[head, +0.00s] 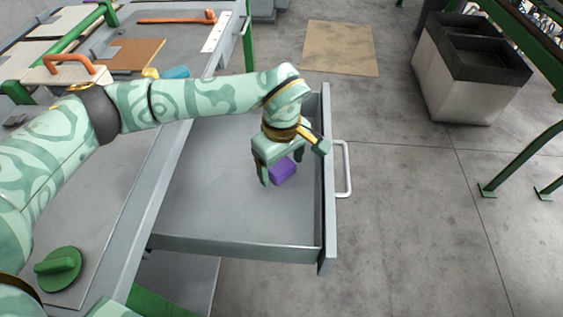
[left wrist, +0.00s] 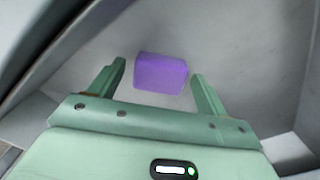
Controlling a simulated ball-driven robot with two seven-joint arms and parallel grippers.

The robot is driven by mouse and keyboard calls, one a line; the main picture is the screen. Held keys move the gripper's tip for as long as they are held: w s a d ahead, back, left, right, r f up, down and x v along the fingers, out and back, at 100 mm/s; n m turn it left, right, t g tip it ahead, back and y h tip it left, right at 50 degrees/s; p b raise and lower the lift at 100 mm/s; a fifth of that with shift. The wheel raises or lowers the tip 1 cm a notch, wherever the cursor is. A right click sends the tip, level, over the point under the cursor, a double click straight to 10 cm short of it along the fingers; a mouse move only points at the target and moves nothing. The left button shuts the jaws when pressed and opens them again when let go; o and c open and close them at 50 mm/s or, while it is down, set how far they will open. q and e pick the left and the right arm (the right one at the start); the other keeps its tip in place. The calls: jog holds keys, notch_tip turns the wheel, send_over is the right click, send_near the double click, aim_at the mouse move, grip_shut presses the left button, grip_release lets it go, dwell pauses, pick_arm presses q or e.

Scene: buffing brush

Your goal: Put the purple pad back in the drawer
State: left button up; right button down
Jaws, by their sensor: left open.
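The purple pad (head: 284,171) is a small block low inside the open grey drawer (head: 225,205), towards its front end. My left gripper (head: 280,178) is over the drawer and points down at the pad. In the left wrist view the pad (left wrist: 161,73) shows between and just beyond the two spread fingertips of the left gripper (left wrist: 158,78). A gap shows on each side of the pad, and the fingers do not clasp it. I cannot tell for sure whether the pad rests on the drawer floor. My right gripper is not in view.
The drawer's front panel with its white handle (head: 347,168) stands at the right. The workbench on the left holds a green knobbed disc (head: 60,269), an orange-handled tool (head: 68,66) and a brown board (head: 133,55). The drawer floor around the pad is otherwise clear.

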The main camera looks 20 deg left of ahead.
aim_at(282, 166)
pick_arm(q)
notch_tip(282, 166, up, 12)
jog(key=p, duration=0.5)
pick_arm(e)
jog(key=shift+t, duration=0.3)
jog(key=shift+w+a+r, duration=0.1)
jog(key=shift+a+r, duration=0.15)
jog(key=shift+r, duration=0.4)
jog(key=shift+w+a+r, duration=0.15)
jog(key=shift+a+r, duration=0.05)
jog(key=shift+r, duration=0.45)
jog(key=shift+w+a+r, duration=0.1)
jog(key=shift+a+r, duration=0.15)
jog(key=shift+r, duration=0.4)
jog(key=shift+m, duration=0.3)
